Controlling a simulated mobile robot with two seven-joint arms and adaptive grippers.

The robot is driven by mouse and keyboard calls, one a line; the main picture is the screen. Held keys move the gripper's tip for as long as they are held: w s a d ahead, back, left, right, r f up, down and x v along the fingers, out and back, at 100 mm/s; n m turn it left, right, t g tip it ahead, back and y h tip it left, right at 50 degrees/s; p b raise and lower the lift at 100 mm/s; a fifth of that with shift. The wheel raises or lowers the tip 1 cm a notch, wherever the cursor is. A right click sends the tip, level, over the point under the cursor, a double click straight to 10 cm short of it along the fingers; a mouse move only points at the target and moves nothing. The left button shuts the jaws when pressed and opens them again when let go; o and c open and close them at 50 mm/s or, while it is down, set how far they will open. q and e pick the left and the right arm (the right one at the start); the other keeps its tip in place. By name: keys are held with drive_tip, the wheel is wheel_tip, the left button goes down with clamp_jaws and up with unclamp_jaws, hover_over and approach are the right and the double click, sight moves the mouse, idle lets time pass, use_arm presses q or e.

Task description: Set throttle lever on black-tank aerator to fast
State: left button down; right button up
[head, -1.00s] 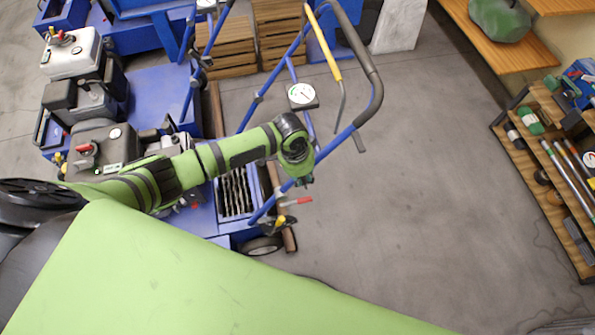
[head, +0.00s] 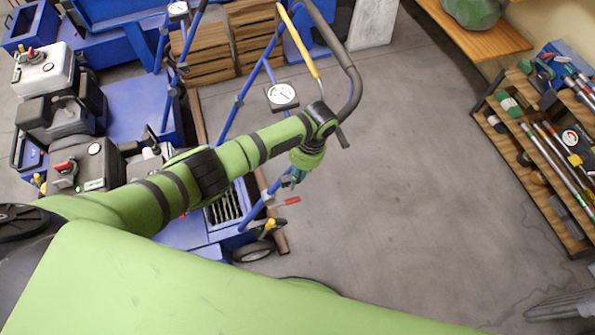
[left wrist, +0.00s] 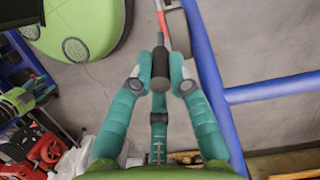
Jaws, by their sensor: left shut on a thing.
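The black-tank aerator (head: 88,165) stands at the left of the head view, with a red switch on its engine. Its blue handle frame (head: 262,110) rises to the right. My left gripper (head: 299,178) hangs beside the lower frame, above a red-tipped lever (head: 287,202). In the left wrist view the teal fingers of this gripper (left wrist: 160,68) are closed around a dark, round-ended grip (left wrist: 160,82). A red and silver rod (left wrist: 161,18) shows just beyond the grip. The held part is hidden by my arm in the head view. My right gripper is not in view.
A dial gauge (head: 283,96) and a yellow lever (head: 299,40) are on the handle frame. A white-tank engine (head: 45,70) stands behind at the left. Wooden crates (head: 207,48) are at the back. A tool shelf (head: 540,150) is at the right. The floor between is clear.

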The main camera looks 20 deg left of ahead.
use_arm(q)
drive_tip(key=c, duration=1.2)
unclamp_jaws()
drive_tip(key=shift+o, duration=0.2)
drive_tip(key=v, duration=1.2)
drive_tip(key=shift+a, duration=0.1)
